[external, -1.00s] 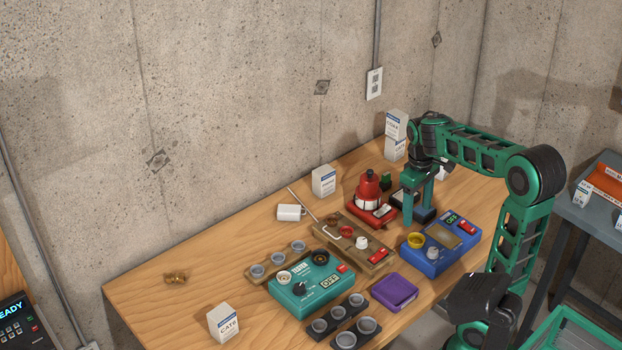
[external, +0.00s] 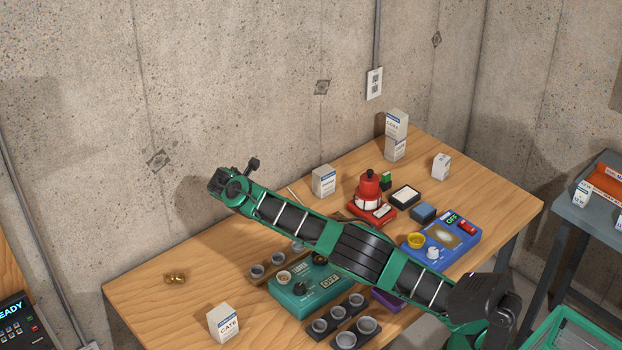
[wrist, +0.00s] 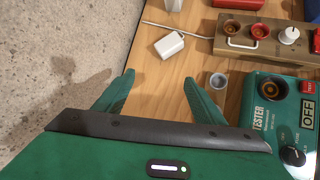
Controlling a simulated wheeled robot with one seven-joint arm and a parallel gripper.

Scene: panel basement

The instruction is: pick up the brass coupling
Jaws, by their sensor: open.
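The small brass coupling (external: 175,278) lies on the left part of the wooden workbench, near its back edge, in the external view. It is out of sight in the wrist view. My gripper (wrist: 157,90) is open and empty, with its two green fingers spread apart over the bench's back edge. In the external view the end of my arm is up and to the right of the coupling, well apart from it; the fingers cannot be made out clearly there.
A teal tester box (wrist: 288,122) and a grey cup in a holder (wrist: 217,80) are right of my fingers. A white block-like piece (wrist: 168,45) lies ahead. A white CAT6 carton (external: 223,323) stands near the front edge. The bench around the coupling is clear; the concrete wall is behind.

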